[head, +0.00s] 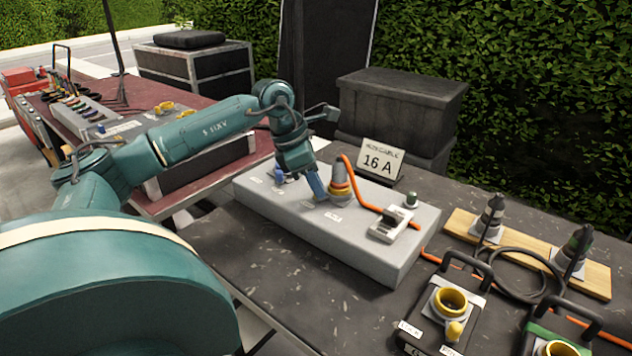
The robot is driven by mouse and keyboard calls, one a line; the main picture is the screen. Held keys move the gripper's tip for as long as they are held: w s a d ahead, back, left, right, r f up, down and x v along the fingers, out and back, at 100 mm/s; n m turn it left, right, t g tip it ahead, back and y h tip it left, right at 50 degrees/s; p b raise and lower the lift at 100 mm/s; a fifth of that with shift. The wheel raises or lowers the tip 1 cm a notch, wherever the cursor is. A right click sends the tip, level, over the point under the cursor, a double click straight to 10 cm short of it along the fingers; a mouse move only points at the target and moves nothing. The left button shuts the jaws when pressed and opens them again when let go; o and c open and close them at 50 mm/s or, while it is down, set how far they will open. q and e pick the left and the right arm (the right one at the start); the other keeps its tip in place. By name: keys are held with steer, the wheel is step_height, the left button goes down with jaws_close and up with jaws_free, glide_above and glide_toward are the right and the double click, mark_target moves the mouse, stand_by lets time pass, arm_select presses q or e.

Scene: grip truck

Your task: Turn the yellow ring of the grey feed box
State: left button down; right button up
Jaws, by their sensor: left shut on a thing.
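The grey feed box (268,208) lies long across the dark table in the middle of the head view. On its top stands a plug (339,174) with an orange cable running out of its upper end. The yellow ring (343,192) is around the lower part of this plug and is partly hidden by my fingers. My left gripper (326,194) comes down from the upper left and is shut on the ring, at its left side. A blue socket (280,177) sits further left on the box. My right gripper is not in view.
A switch unit (391,225) and a "16 A" sign (380,160) are right of the plug. The orange cable (377,208) crosses the box. Black boxes with yellow sockets (451,301) and a wooden board (478,229) with connectors stand at right. Bare table lies in front.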

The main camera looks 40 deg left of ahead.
arm_select(q)
steer(key=c, duration=1.4)
jaws_free()
steer(key=p+v, duration=0.1)
steer(key=v, duration=1.2)
steer(key=shift+s, duration=0.1)
